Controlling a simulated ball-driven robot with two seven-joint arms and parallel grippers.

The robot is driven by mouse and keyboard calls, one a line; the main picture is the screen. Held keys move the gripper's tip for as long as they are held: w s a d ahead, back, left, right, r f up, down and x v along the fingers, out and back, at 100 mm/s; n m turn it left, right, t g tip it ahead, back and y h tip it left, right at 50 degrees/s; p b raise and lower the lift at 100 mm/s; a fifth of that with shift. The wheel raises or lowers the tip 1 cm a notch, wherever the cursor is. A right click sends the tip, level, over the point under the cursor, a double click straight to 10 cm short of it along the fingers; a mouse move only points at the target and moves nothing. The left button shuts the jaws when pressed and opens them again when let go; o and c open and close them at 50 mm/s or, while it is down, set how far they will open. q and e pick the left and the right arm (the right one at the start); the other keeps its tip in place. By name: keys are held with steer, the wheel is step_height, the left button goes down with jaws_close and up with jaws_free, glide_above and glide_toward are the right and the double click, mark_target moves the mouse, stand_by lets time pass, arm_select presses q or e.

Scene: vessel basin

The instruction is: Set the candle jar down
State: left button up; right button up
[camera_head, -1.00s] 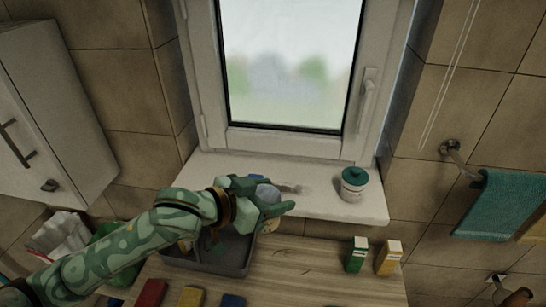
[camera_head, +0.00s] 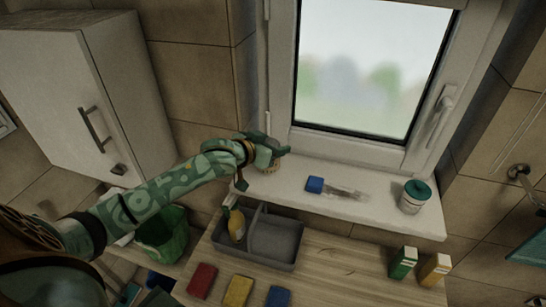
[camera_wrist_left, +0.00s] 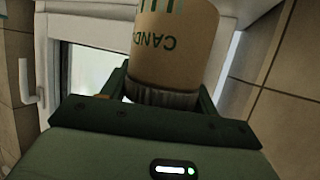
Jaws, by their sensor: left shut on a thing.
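The candle jar (camera_wrist_left: 178,42) is tan with green lettering and fills the top of the left wrist view, its print upside down there. My left gripper (camera_head: 272,152) is shut on it over the left end of the white windowsill (camera_head: 300,203). In the head view the jar (camera_head: 267,165) is small and mostly hidden by the fingers. I cannot tell whether its base touches the sill. My right gripper is not in view.
A blue-capped item (camera_head: 316,185) lies mid-sill, and a white jar with a teal lid (camera_head: 414,196) stands at the right. Below are a grey basin (camera_head: 277,244) holding a yellow bottle (camera_head: 237,225), coloured blocks and two small cartons (camera_head: 403,262).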

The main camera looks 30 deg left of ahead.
arm_select(q)
steer(key=shift+w+a+f, duration=0.15)
steer(key=shift+w+f, duration=0.35)
steer(key=shift+f, duration=0.15)
steer(key=f, duration=0.3)
steer(key=shift+w+a+f, duration=0.15)
steer(key=shift+a+f, duration=0.05)
steer(key=shift+a, duration=0.05)
steer(key=shift+f, duration=0.1)
steer(key=shift+d, duration=0.1)
steer(key=o, duration=1.1)
steer(key=shift+f, duration=0.2)
steer(key=shift+r, duration=0.2)
steer(key=v, duration=1.2)
